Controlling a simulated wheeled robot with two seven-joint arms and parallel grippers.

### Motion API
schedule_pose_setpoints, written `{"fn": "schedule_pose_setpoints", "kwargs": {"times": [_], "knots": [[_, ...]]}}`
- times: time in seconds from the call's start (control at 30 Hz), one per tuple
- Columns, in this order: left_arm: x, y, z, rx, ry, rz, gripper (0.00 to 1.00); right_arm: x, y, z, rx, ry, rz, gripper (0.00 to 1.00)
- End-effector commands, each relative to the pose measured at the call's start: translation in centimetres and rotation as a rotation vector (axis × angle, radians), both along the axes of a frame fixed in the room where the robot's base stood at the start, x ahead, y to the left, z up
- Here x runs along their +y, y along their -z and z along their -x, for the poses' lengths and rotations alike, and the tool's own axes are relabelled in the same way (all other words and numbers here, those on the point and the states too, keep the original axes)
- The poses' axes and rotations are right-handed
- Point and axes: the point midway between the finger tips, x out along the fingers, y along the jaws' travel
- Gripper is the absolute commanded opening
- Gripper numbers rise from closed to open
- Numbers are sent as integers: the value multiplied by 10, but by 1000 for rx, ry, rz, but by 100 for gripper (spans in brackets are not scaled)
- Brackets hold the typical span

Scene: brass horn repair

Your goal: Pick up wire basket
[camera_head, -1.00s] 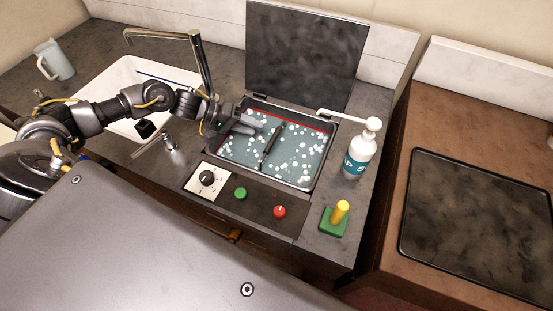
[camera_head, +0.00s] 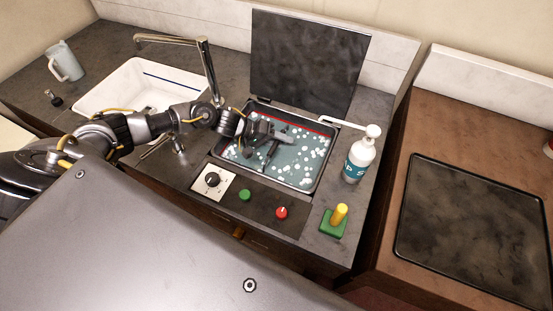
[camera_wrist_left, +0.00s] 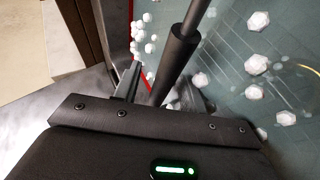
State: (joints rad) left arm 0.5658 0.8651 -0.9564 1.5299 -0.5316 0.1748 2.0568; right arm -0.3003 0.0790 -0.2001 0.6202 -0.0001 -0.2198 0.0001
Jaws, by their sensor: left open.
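The wire basket sits sunk in the teal liquid of the open square tank (camera_head: 318,178). Its black bar handle (camera_head: 269,156) stands above the foam-dotted liquid, and faint wire mesh (camera_wrist_left: 225,60) shows below the surface in the left wrist view. My left gripper (camera_head: 270,135) is open over the tank, at the handle. In the left wrist view the dark handle (camera_wrist_left: 180,50) runs down between the two fingers (camera_wrist_left: 160,90). I cannot tell whether they touch it. Most of the basket is hidden by liquid and foam. My right gripper is not in view.
The tank's dark lid (camera_head: 308,62) stands upright behind it. A white pump bottle (camera_head: 360,155) stands to the right. The control panel with knob (camera_head: 212,180), green button (camera_head: 244,195) and red knob (camera_head: 281,212) lies in front. A sink (camera_head: 135,88) with a tall faucet is at left.

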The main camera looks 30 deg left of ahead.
Motion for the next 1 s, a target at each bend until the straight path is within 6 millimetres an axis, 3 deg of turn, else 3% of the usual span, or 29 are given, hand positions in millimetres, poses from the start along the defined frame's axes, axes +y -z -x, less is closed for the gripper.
{"fn": "schedule_pose_setpoints", "kwargs": {"times": [0.33, 0.63, 1.0], "knots": [[-6, 5, -3, 0, 0, -1, 40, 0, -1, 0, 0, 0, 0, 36], [-6, 5, -3, 0, 0, -1, 1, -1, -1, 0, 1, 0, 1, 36], [-6, 3, -4, -3, -1, 1, 0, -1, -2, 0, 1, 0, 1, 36]]}}
